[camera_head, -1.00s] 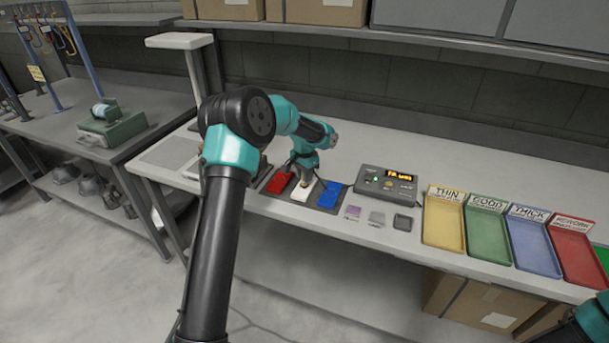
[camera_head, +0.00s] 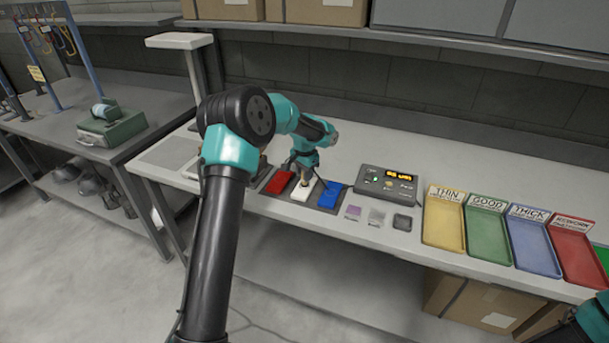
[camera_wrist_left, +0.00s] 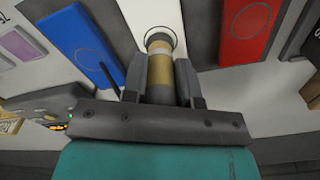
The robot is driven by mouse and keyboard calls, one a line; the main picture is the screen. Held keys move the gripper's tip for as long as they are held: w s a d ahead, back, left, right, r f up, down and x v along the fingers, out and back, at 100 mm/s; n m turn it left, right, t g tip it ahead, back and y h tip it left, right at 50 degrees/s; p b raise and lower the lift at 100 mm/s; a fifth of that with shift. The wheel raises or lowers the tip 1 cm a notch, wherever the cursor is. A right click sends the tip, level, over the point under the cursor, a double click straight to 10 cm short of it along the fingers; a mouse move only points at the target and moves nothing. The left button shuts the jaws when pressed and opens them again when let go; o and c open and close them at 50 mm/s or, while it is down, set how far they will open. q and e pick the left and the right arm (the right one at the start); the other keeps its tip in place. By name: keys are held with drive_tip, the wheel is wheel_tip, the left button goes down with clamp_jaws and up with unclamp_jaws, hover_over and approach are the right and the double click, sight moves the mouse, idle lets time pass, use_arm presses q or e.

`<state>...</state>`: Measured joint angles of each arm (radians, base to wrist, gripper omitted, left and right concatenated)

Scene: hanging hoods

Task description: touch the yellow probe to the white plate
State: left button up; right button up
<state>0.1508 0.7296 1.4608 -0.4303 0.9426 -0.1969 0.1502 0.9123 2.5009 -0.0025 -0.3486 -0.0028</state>
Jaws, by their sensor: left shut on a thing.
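My left gripper (camera_head: 304,176) is shut on the yellow probe, a short brass-yellow cylinder (camera_wrist_left: 160,74) with a dark band and a grey tip. The probe points at the white plate (camera_head: 301,194). In the left wrist view its tip lies over the circle marked on the white plate (camera_wrist_left: 150,12); whether it touches or hovers just above, I cannot tell. The gripper and probe hide part of the plate. My right gripper is out of view; only a bit of that arm shows at the lower right edge.
A red plate (camera_head: 279,182) and a blue plate (camera_head: 330,195) flank the white one. A grey gauge box (camera_head: 386,183) with a lit display stands to the right. Small sample squares (camera_head: 377,217) lie before it. Labelled coloured trays (camera_head: 444,225) fill the bench's right.

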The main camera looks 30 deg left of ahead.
use_arm(q)
drive_tip(key=shift+r, duration=3.15)
